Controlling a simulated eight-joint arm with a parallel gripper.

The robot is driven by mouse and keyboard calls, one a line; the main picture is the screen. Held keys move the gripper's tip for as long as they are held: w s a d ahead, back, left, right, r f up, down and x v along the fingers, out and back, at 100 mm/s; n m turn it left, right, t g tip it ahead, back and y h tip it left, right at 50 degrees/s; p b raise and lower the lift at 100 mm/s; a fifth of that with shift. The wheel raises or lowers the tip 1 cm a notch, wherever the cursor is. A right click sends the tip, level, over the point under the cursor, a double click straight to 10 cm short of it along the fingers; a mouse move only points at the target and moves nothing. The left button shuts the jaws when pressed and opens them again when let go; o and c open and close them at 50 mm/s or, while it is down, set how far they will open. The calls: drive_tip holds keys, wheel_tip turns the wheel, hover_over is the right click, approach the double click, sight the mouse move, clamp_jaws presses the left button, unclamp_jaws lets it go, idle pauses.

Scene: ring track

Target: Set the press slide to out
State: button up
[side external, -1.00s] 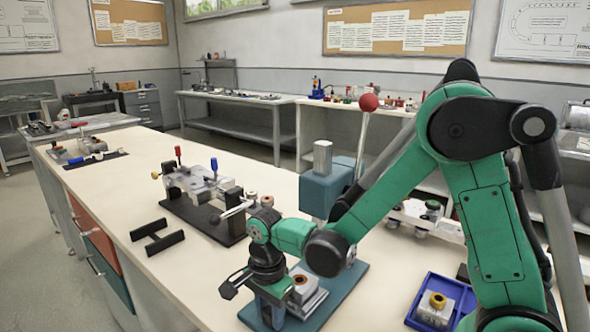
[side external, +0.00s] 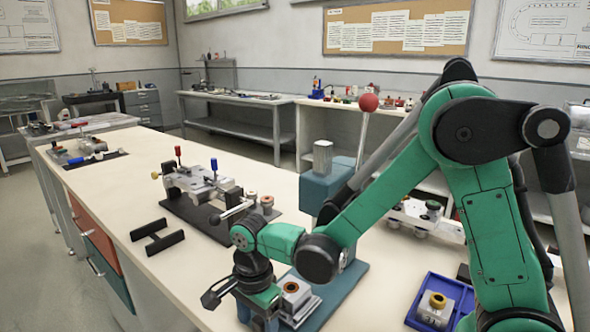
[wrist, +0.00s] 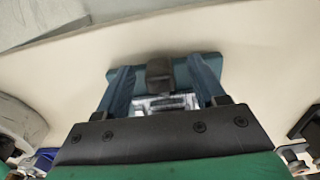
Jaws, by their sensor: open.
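The press (side external: 322,180) is a teal column on a teal base plate (side external: 345,285), with a red-ball lever (side external: 368,103). Its press slide (side external: 303,312) is a silver plate at the front of the base, carrying a grey block with an orange-brown bushing (side external: 291,287). My gripper (side external: 258,318) points down at the slide's near-left end. Whether the fingers touch the handle cannot be told.
A blue tray (side external: 425,325) holding a bushing block lies to the right. The bench's front-left surface (side external: 185,270) is clear.

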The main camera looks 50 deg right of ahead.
sight(301, 315)
drive_tip(key=shift+r, duration=2.6)
drive_tip(key=shift+d+r+n, duration=0.2)
drive_tip(key=shift+r+n, duration=0.05)
drive_tip(key=shift+n, duration=0.15)
drive_tip(key=s+d+r+n+t, duration=0.3)
drive_tip(key=d+r+n+t, duration=0.2)
drive_tip(key=n, duration=1.2)
drive_tip(key=shift+s+d+r+t, duration=0.25)
drive_tip(key=shift+s+d+t, duration=0.2)
drive_tip(key=shift+t, duration=0.65)
